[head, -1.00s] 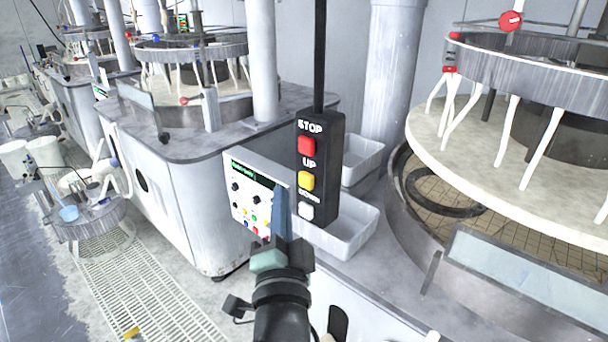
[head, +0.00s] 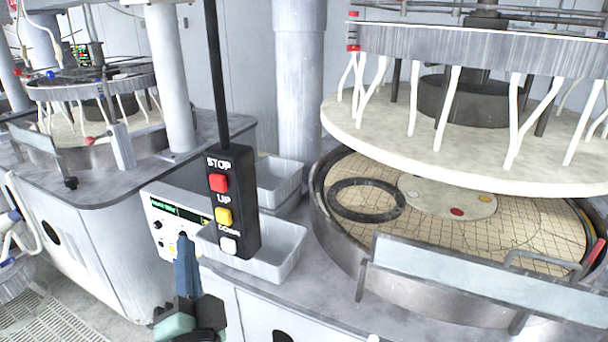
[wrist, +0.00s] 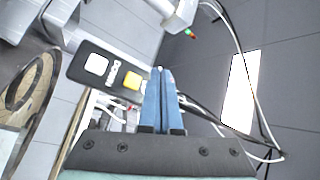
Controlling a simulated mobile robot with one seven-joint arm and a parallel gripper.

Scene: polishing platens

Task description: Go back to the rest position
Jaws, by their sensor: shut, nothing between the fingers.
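My gripper (head: 183,242) is shut and empty, its blue fingers pointing up in the lower left of the head view. In the wrist view its fingers (wrist: 161,72) stand together in the middle. The hanging black control pendant (head: 233,200) is just right of the fingertips in the head view, with a red STOP, a yellow UP and a white DOWN button. The pendant (wrist: 113,72) also shows in the wrist view, partly behind the fingers. I cannot tell whether the fingers touch it.
A control panel (head: 166,219) is behind the gripper, and white bins (head: 285,255) sit behind the pendant. A polishing machine with a tiled platen (head: 350,172) fills the right, under a raised upper plate (head: 400,140). Another machine stands at left. Grated floor (head: 60,325) shows lower left.

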